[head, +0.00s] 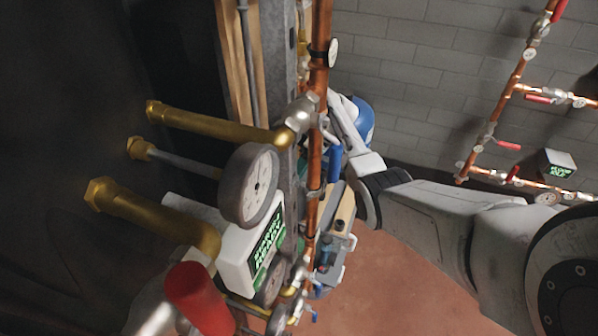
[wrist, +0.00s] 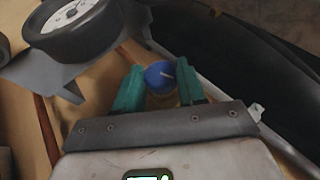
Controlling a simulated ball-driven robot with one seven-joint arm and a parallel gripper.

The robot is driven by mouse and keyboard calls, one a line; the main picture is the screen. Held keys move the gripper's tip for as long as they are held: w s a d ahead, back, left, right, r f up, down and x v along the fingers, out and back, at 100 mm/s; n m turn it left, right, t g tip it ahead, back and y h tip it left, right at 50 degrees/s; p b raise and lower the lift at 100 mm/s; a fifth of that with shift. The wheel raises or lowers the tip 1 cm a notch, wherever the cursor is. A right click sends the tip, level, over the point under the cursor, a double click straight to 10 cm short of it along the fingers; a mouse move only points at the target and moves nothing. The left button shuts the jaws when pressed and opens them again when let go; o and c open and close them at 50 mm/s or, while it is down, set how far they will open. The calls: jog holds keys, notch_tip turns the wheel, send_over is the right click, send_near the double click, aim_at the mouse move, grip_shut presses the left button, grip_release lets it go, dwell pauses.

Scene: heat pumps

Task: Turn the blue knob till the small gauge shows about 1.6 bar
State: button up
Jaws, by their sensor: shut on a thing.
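The blue knob (wrist: 160,73) shows in the wrist view, round, with a pale line on its face. My gripper (wrist: 161,81) has its two teal fingers on either side of the knob and is shut on it. A round gauge (wrist: 70,16) with a dark rim and a white face is at the top left of the wrist view, partly cut off. I cannot read its needle, nor tell whether it is the small gauge. In the head view the pipes and my arm hide the fingers and the knob.
In the head view, a large dark-rimmed gauge (head: 250,185) and a white box with a green display (head: 266,247) stand left of the vertical copper pipe (head: 319,75). A red cap (head: 199,297) is in front. More copper pipes (head: 511,90) run along the right wall.

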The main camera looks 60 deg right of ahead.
jog(key=o, duration=1.1)
jog(key=shift+c, duration=0.2)
jog(key=v, duration=1)
jog(key=shift+d+r+p, duration=0.25)
jog(key=shift+d+p, duration=0.05)
jog(key=shift+p, duration=0.05)
jog(key=shift+s, duration=0.15)
